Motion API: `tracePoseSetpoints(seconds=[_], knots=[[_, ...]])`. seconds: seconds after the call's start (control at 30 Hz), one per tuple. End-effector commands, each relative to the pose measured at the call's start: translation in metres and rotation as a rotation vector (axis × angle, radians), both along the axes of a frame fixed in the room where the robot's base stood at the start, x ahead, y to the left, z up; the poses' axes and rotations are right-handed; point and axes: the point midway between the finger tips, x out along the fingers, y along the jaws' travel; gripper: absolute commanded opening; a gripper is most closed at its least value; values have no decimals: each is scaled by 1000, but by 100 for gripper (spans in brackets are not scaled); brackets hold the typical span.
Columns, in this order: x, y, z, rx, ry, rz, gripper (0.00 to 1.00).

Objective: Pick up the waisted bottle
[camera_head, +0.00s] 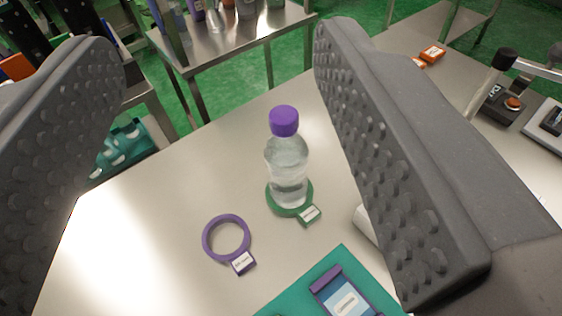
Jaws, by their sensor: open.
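The waisted bottle (287,160) is clear with a purple cap and narrows in the middle. It stands upright on a green ring base (275,207) with a small label, on the metal table (150,235). My gripper (220,60) is open, with one grey studded finger at the left and one at the right of the picture. The bottle shows in the gap between the fingers, closer to the right finger in the picture, and appears beyond them. Neither finger visibly touches it.
An empty purple ring (207,240) with a label lies left of the bottle. A teal mat (283,303) with a purple-edged holder is in front. Orange items (432,53) and a device with a red button (513,103) are at the right. Another table (230,45) with bottles stands behind.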

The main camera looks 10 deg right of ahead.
Motion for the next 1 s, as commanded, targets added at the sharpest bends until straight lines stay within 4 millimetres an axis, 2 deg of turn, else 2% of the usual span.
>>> tracePoseSetpoints(seconds=[0.03,0.1,0.2,0.33,0.5,0.63,1.0], knots=[[8,0,-36,-8,4,-10,53],[16,-2,-68,-17,-16,-25,53],[22,-6,-112,-36,-39,-45,53],[25,-10,-151,-61,-70,-63,53],[25,-14,-173,-82,-93,-72,53],[32,-15,-175,-83,-98,-74,53],[80,-23,-175,-82,-97,-74,53]])
